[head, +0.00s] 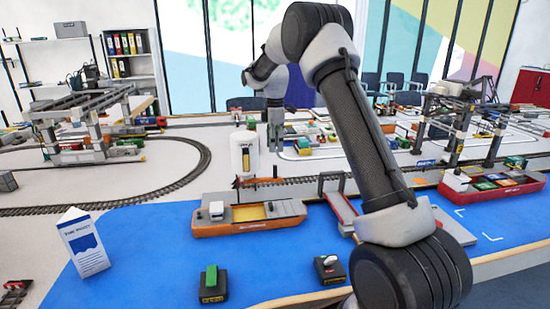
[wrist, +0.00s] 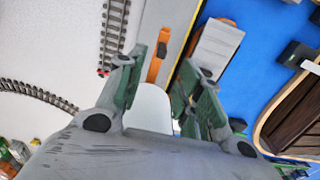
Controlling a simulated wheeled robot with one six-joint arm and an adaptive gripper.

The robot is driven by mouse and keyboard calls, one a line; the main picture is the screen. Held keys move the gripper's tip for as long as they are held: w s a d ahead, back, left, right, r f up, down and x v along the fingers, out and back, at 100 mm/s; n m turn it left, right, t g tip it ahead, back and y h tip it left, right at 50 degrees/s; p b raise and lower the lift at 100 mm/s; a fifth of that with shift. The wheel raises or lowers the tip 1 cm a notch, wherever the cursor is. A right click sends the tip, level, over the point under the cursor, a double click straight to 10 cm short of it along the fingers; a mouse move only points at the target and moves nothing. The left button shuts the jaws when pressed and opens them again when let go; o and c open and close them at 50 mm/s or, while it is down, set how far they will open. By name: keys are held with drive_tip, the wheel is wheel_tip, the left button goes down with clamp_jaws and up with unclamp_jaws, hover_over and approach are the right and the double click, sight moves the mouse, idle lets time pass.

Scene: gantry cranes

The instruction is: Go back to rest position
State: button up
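My gripper (head: 276,146) hangs fingers down at the end of my raised, bent arm, near the middle of the head view. It is above the layout, just right of a white rounded block (head: 244,152). In the wrist view my gripper (wrist: 158,66) shows two green-padded fingers spread apart, with no object pinched between them. A white rounded shape (wrist: 150,108) shows between the fingers, but I cannot tell whether it is that block. An orange strip (wrist: 158,56) lies beyond the fingertips.
An orange barge (head: 250,226) and a red barge (head: 494,190) lie on the blue water surface (head: 150,260). Gantry cranes stand at left (head: 92,120) and right (head: 458,120). A paper sign (head: 83,243) and two small control boxes (head: 213,286) (head: 329,270) stand near the front edge.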

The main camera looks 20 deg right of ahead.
wheel_tip(320, 180, up, 2)
drive_tip(key=shift+r, duration=0.2)
idle(0.4)
